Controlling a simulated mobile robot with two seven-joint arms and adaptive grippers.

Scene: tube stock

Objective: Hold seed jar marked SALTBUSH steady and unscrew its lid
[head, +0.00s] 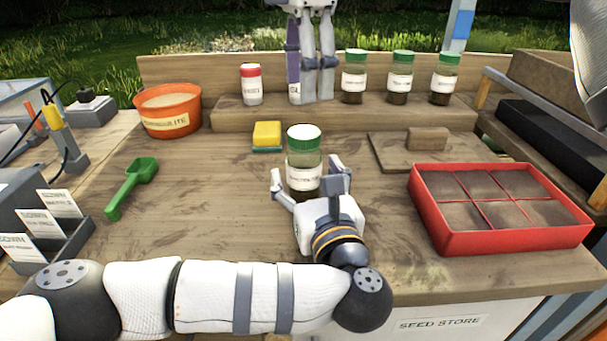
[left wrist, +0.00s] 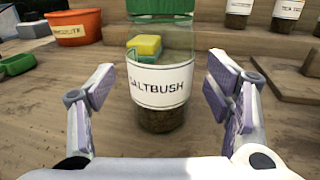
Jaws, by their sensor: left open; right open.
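The SALTBUSH jar (head: 304,160) stands upright on the bench, clear glass with a green lid (head: 304,132) on top. In the left wrist view the jar (left wrist: 160,95) shows its label and dark seed at the bottom; its lid is mostly cut off by the top edge. My left gripper (head: 306,178) is open, with one finger on each side of the jar and visible gaps to the glass in the left wrist view. My right gripper (head: 311,97) is open and empty, pointing down over the back shelf, well behind the jar and apart from it.
Several green-lidded jars (head: 353,85) and a red-capped shaker (head: 251,88) stand on the back shelf (head: 230,115). A sponge (head: 267,134) sits just behind the jar. A green scoop (head: 132,187) and orange pot (head: 168,112) are left; a red tray (head: 500,235) is right.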

